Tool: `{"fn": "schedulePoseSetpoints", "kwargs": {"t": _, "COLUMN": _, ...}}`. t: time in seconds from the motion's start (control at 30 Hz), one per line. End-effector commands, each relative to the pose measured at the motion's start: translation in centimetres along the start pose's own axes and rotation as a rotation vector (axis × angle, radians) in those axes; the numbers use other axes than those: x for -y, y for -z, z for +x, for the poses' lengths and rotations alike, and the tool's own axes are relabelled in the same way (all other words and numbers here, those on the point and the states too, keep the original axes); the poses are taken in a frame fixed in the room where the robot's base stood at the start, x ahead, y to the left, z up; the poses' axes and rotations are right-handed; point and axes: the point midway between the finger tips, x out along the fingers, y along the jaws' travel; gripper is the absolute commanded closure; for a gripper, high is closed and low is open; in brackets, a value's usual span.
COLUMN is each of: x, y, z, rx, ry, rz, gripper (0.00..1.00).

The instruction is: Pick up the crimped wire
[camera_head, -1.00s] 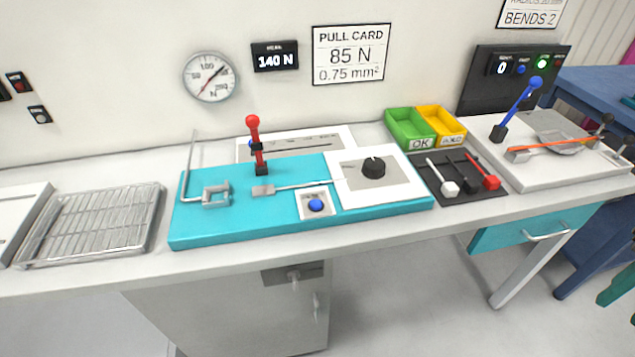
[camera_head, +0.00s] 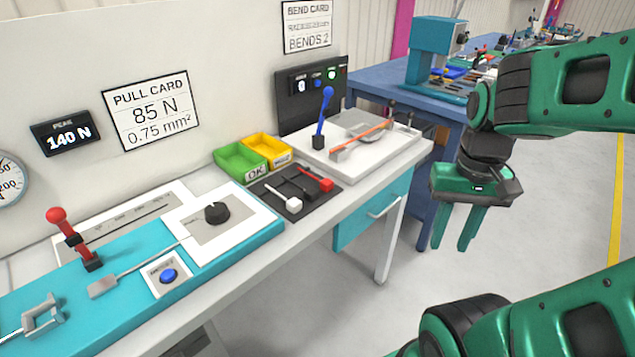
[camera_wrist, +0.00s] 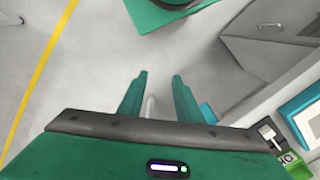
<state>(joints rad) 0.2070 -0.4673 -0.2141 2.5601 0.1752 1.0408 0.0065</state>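No single item is plainly the crimped wire. A thin pale wire-like piece (camera_head: 10,335) runs to a grey clamp (camera_head: 42,315) on the teal pull tester (camera_head: 115,308), at the left edge of the head view. Pieces with a white end (camera_head: 295,203), a black end and a red end (camera_head: 327,184) lie on a dark mat (camera_head: 270,188). An orange strip (camera_head: 362,136) lies on the white bend tester (camera_head: 330,158). My gripper (camera_head: 453,247) is open and empty, off to the right of the bench over the floor. Its parted fingers show in the wrist view (camera_wrist: 158,95).
Green (camera_head: 240,160) and yellow (camera_head: 267,148) bins stand behind the mat. A red-knobbed lever (camera_head: 72,238) and a blue-knobbed lever (camera_head: 322,118) stick up. A blue table (camera_head: 385,68) stands beyond the bench. The floor below my gripper is clear.

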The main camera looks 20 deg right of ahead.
Motion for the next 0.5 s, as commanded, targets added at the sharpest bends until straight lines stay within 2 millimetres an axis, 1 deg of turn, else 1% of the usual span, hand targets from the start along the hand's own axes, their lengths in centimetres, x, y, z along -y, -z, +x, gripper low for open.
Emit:
{"fn": "schedulePoseSetpoints", "kwargs": {"t": 0.1, "x": 0.0, "y": 0.0, "z": 0.0, "rx": 0.0, "ry": 0.0, "rz": 0.0, "gripper": 0.69}}
{"fn": "schedulePoseSetpoints", "kwargs": {"t": 0.17, "x": 0.0, "y": 0.1, "z": 0.0, "rx": -0.001, "ry": 0.0, "rz": -0.002, "gripper": 0.55}}
{"fn": "schedulePoseSetpoints", "kwargs": {"t": 0.2, "x": -0.4, "y": -0.6, "z": -0.5, "rx": -0.014, "ry": 0.005, "rz": -0.011, "gripper": 0.55}}
{"fn": "schedulePoseSetpoints", "kwargs": {"t": 0.27, "x": -0.1, "y": 0.0, "z": -0.8, "rx": -0.028, "ry": 0.005, "rz": -0.035, "gripper": 0.55}}
{"fn": "schedulePoseSetpoints", "kwargs": {"t": 0.37, "x": 1.6, "y": 2.9, "z": -1.6, "rx": -0.067, "ry": 0.001, "rz": -0.131, "gripper": 0.55}}
{"fn": "schedulePoseSetpoints", "kwargs": {"t": 0.47, "x": 4.8, "y": 7.3, "z": -2.4, "rx": -0.124, "ry": 0.006, "rz": -0.287, "gripper": 0.55}}
{"fn": "schedulePoseSetpoints", "kwargs": {"t": 0.5, "x": 6.3, "y": 9.1, "z": -2.7, "rx": -0.15, "ry": 0.013, "rz": -0.358, "gripper": 0.55}}
